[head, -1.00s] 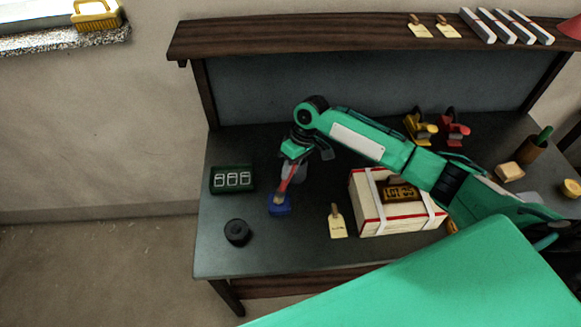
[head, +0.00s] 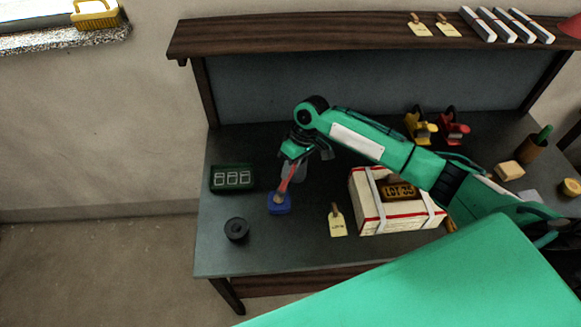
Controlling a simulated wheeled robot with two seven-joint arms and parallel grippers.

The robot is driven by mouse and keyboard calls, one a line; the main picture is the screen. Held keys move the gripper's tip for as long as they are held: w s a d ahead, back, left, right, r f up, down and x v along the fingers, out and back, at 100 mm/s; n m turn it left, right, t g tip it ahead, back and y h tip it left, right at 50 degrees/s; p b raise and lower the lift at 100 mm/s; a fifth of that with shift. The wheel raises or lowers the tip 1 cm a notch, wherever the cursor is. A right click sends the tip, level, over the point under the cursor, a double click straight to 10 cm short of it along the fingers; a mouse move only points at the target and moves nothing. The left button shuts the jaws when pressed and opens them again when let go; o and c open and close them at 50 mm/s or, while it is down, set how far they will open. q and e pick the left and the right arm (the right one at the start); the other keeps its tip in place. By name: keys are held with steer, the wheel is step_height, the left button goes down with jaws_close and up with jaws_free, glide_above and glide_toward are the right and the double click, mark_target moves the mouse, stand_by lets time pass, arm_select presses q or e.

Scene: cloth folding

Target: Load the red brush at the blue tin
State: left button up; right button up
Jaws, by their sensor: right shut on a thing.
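The blue tin (head: 280,207) stands on the dark worktop, left of the crate. The red brush (head: 287,182) slants down from my right gripper (head: 296,160), its lower end at the tin's opening. My right gripper is shut on the brush's upper end, above and slightly right of the tin. The brush's tip is too small to tell how deep it sits in the tin. My left gripper is not in view.
A white crate (head: 377,219) with red edges and straps stands to the right, with a tag (head: 337,221) beside it. A black roll (head: 236,229) and a green box (head: 232,179) are to the left. Yellow (head: 424,132) and red (head: 456,133) clamps stand behind.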

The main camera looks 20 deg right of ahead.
steer(key=shift+s+f+p, duration=0.1)
steer(key=shift+p, duration=0.2)
stand_by(1.2)
step_height(320, 180, up, 7)
steer(key=p, duration=0.7)
steer(key=shift+p, duration=0.3)
stand_by(0.6)
